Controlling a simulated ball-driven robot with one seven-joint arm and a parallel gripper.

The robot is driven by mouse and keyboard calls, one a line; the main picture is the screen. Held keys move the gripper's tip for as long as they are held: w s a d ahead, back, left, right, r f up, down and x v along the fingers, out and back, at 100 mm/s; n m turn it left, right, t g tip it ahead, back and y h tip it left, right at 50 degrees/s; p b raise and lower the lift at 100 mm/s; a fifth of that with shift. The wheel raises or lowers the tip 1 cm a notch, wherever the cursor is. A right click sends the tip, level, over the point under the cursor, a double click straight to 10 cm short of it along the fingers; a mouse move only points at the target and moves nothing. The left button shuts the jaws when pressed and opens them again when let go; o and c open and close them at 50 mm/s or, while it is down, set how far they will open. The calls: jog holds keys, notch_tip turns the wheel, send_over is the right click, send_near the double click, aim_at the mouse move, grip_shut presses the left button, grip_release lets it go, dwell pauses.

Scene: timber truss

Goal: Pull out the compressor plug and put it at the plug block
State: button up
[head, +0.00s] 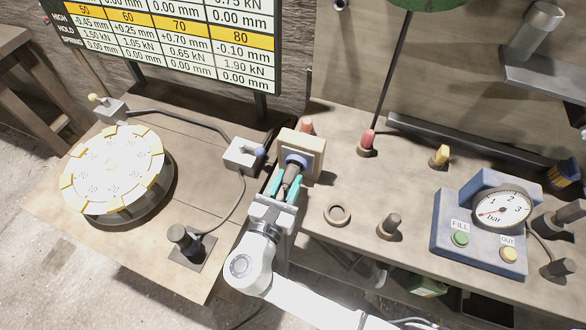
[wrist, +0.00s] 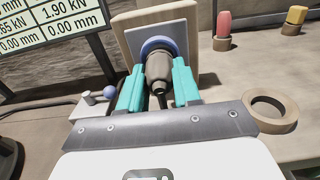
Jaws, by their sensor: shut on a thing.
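A dark grey plug (wrist: 157,70) with a blue ring at its far end sits between the teal fingers of my gripper (wrist: 158,82). In the head view, my gripper (head: 285,186) is shut on the plug (head: 293,170). The plug points at the grey plate on the front of a beige block (head: 313,146). In the wrist view, the ring lies against or very near the plate of that block (wrist: 187,16); I cannot tell how deep the plug sits. The views do not make clear which fixture is the plug block.
A white box (head: 241,153) with a blue knob and cables stands left of my gripper. A round white disc (head: 113,170) is farther left.

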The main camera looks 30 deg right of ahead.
aim_at(286, 186)
jog(key=shift+a, duration=0.1)
grip_shut()
jog(key=shift+p+v, duration=0.6)
jog(key=shift+v, duration=0.95)
jog(key=shift+s, duration=0.1)
